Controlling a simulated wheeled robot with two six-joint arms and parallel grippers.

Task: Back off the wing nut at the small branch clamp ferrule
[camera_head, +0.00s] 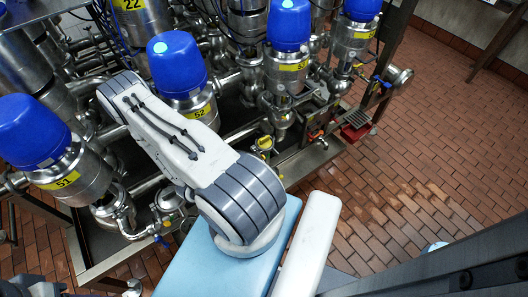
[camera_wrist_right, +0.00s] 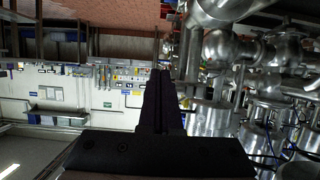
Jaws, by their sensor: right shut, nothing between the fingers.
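My right gripper (camera_wrist_right: 162,74) is shut and empty in the right wrist view, its dark fingers side by side. Steel pipes and fittings (camera_wrist_right: 225,48) stand close to the right of the fingertips, apart from them as far as I can tell. I cannot pick out the small branch clamp ferrule or its wing nut for sure in either view. In the head view my arm reaches over the valve rack and hides what lies under it, and its gripper does not show there. My left gripper is in neither view.
Blue-capped valves stand around my arm: valve 51 (camera_head: 40,134) at left, valve 52 (camera_head: 177,65) just behind it, and valve 53 (camera_head: 288,25) beyond. A steel frame (camera_head: 312,160) edges the rack. The brick floor (camera_head: 430,140) at right is clear. The wrist view is upside down.

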